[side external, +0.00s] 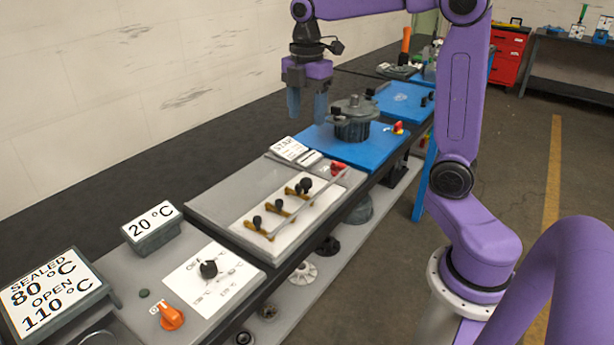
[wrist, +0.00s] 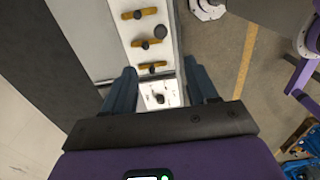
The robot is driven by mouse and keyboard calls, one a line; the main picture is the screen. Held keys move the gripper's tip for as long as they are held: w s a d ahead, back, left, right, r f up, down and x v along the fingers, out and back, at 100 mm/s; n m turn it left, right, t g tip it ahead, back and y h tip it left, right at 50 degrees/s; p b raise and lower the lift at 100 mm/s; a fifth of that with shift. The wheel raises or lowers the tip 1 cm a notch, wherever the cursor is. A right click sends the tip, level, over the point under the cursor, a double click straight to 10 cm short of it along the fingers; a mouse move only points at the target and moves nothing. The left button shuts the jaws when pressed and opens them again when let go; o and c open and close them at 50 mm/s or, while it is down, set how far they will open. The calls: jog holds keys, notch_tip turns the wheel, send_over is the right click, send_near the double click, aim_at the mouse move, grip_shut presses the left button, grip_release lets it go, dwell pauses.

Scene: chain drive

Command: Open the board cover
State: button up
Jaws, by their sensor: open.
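The board (side external: 285,205) is a white panel set in a grey housing on the bench, with several yellow levers with black knobs. A thin grey bar (side external: 310,202) runs along its right side; I cannot tell whether it is the cover's edge or handle. The cover itself is not clearly distinguishable, and may be clear. In the wrist view the levers (wrist: 145,44) stand in a row ahead of the fingers. My gripper (side external: 307,104) is open and empty, high above the bench behind the board. Its two blue fingers (wrist: 162,90) point down, apart from everything.
A dark lidded pot (side external: 353,128) on a blue plate stands right of the board. Nearer are a dial panel (side external: 205,282) with an orange knob (side external: 171,317) and temperature signs (side external: 152,224). A sign block (side external: 290,150) and red knob (side external: 337,167) sit at the board's far end.

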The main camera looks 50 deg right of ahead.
aim_at(307, 179)
notch_tip(307, 179, down, 17)
jog(key=shift+f, duration=0.15)
dwell(0.5)
grip_shut()
